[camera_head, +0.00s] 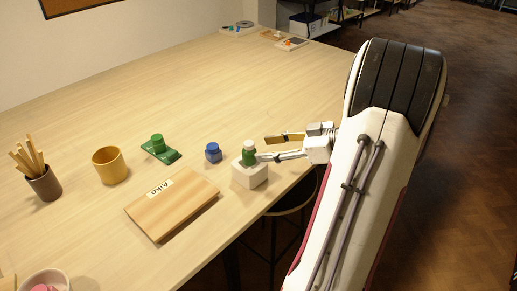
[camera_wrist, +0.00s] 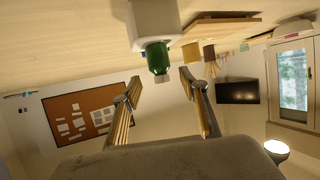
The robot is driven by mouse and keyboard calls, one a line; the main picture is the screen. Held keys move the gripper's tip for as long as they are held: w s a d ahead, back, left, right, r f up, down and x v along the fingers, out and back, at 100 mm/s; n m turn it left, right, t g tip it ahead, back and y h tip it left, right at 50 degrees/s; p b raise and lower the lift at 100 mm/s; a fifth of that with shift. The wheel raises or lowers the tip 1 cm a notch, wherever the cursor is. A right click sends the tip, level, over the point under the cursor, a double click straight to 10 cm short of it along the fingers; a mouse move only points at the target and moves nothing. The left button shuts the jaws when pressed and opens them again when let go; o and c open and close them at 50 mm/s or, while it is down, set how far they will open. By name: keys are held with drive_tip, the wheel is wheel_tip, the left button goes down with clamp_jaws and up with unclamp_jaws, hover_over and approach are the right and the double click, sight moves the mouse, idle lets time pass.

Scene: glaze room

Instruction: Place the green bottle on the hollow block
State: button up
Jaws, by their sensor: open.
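A small green bottle (camera_head: 249,157) with a whitish cap stands upright on the white hollow block (camera_head: 249,176) near the table's right edge. In the wrist view the bottle (camera_wrist: 157,57) projects from the block (camera_wrist: 154,20), its cap towards me. My gripper (camera_head: 262,148) is open just right of the bottle, its fingers spread at about the height of the cap. In the wrist view the gripper (camera_wrist: 160,76) has a finger to each side of the cap, with gaps between. The block's hollow is hidden.
A blue bottle (camera_head: 213,153) stands left of the block. A wooden board labelled Aiko (camera_head: 172,205) lies in front. Farther left are a green piece (camera_head: 157,142) on a green base, a yellow cup (camera_head: 110,166) and a brush pot (camera_head: 45,186).

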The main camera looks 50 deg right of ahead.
drive_tip(key=shift+v, duration=2.7)
drive_tip(key=shift+w, duration=0.1)
drive_tip(key=w+a+r+m+t+h, duration=0.1)
drive_tip(key=w+r+h, duration=0.8)
drive_tip(key=w+r, duration=0.5)
drive_tip(key=a+r+m+h, duration=0.2)
drive_tip(key=a+m, duration=0.1)
drive_tip(key=a, duration=0.2)
drive_tip(key=s+a+f+g+y, duration=0.2)
drive_tip(key=s+a+f, duration=0.2)
drive_tip(key=s+a, duration=0.3)
drive_tip(key=s+a+f+g+y, duration=0.2)
drive_tip(key=s+a, duration=0.5)
drive_tip(key=a, duration=0.6)
drive_tip(key=s+a+f+g+y, duration=0.1)
drive_tip(key=s+a+f+g, duration=0.2)
drive_tip(key=s+a+f, duration=0.3)
drive_tip(key=s+a, duration=0.1)
drive_tip(key=a, duration=0.3)
drive_tip(key=shift+s+m+g+y, duration=0.3)
drive_tip(key=shift+g+y, duration=0.1)
drive_tip(key=shift+d, duration=0.1)
